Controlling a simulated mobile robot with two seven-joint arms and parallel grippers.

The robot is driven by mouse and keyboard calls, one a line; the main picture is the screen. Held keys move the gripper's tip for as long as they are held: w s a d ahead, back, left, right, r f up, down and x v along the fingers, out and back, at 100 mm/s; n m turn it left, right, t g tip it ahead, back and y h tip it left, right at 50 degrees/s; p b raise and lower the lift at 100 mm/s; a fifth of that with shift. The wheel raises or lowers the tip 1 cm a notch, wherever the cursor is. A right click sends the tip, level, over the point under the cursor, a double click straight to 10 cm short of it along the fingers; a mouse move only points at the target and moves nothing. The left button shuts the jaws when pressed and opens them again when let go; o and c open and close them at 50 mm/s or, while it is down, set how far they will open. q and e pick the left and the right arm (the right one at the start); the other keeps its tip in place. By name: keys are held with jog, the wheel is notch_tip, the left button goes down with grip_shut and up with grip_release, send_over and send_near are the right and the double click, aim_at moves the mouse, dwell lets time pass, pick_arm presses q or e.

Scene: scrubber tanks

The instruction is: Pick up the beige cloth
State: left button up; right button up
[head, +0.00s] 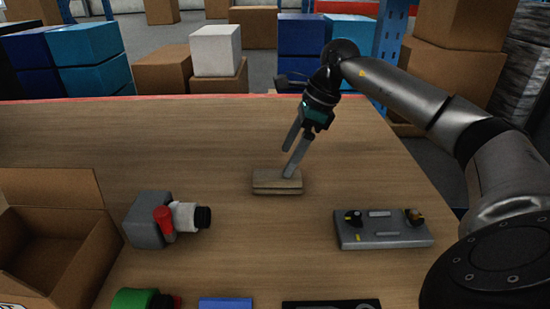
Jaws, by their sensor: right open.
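The beige cloth (277,183) lies folded flat on the wooden table, near the middle of the head view. My right gripper (287,164) reaches down to it from the upper right. Its two fingers are apart. One fingertip is at the cloth's upper right part, and the other ends higher, above and behind the cloth. I cannot tell whether the lower fingertip touches the cloth. Nothing shows between the fingers. My left gripper is not in view.
An open cardboard box (50,240) stands at the left. A grey block with a red handle (150,222) lies beside it. A grey panel with knobs (382,232) is at the right. A green part (134,299) and a blue block (226,303) are at the front edge. The table's back left is clear.

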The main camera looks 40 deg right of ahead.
aim_at(277, 176)
jog(key=x, duration=0.5)
jog(key=shift+w+f+b, duration=0.25)
jog(key=shift+f+b, duration=0.15)
jog(key=c, duration=1.1)
jog(key=shift+r, duration=0.2)
jog(key=shift+w+d+r+p, duration=0.1)
jog(key=shift+r+p, duration=1.25)
jog(key=shift+r, duration=3.55)
jog(key=shift+w+d+r+p, duration=0.1)
jog(key=shift+r+p, duration=1.2)
jog(key=shift+r, duration=3.55)
